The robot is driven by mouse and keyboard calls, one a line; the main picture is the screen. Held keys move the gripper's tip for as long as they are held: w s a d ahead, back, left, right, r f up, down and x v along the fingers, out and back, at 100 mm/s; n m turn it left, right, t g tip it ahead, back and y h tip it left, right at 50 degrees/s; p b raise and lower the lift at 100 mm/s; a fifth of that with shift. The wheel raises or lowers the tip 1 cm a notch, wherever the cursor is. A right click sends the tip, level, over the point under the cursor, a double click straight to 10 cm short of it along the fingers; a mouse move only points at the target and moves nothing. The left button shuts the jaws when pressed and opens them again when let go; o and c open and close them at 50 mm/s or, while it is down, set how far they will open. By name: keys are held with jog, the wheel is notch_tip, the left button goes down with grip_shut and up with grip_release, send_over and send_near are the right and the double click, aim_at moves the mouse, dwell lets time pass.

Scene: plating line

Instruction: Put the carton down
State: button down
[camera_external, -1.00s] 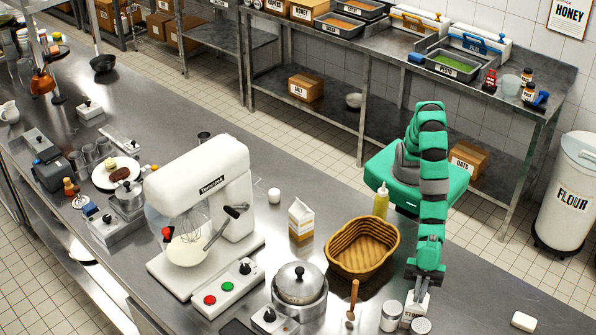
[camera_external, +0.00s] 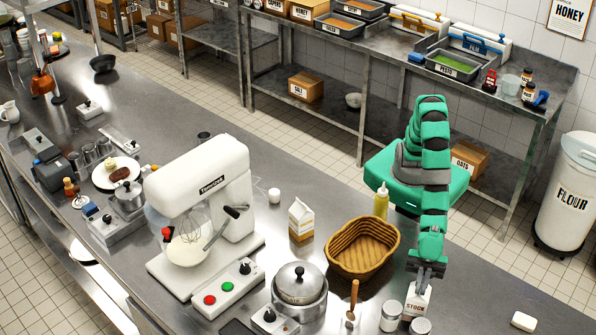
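A white carton labelled "STOCK" (camera_external: 416,304) is at the end of my arm, at the right front of the steel counter. My gripper (camera_external: 425,272) points down over it, with its dark fingers at the carton's top. The fingers appear closed about the top, though the fingertips are small here. The carton looks roughly upright, with its lower part close beside two jars. I cannot tell whether its base touches the counter. Another carton, white and orange (camera_external: 301,219), stands on the counter left of the basket.
A wicker basket (camera_external: 337,268) stands left of my gripper. A jar with a pale lid (camera_external: 390,316) and another jar (camera_external: 420,326) are close to the carton. A lidded pot (camera_external: 299,290) stands farther left.

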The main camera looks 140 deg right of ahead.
jog(key=w+d+r+b+v, duration=0.1)
jog(key=b+v, duration=0.6)
jog(key=v, duration=0.8)
jog(key=shift+d+r, duration=0.35)
jog(key=shift+d, duration=0.2)
jog(key=shift+r, duration=0.15)
